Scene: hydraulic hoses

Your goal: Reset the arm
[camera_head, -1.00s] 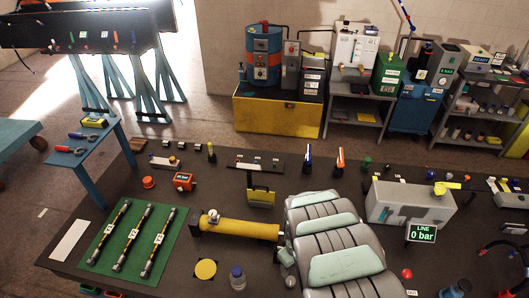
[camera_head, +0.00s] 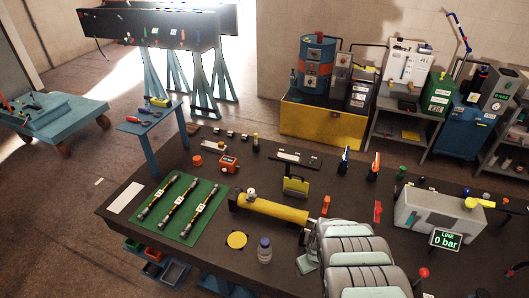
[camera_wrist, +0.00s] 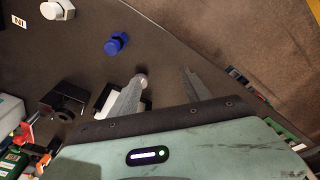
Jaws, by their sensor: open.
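My gripper (camera_wrist: 164,80) shows in the wrist view with its two grey fingers apart and nothing between them. It is above the dark bench top (camera_wrist: 180,45), with a blue knob-like part (camera_wrist: 117,44) and a white one (camera_wrist: 58,9) beyond the fingers to the left. A black block (camera_wrist: 65,100) lies left of the fingers. In the head view my grey and pale green arm comes in at the bottom right, over the bench; its gripper end is not visible there. Three hoses (camera_head: 180,203) lie side by side on a green mat (camera_head: 211,229).
A yellow cylinder (camera_head: 275,212) lies left of my arm. A grey box (camera_head: 430,212) and a display reading LINE 0 bar (camera_head: 444,240) stand to its right. Equipment shelves stand behind the bench.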

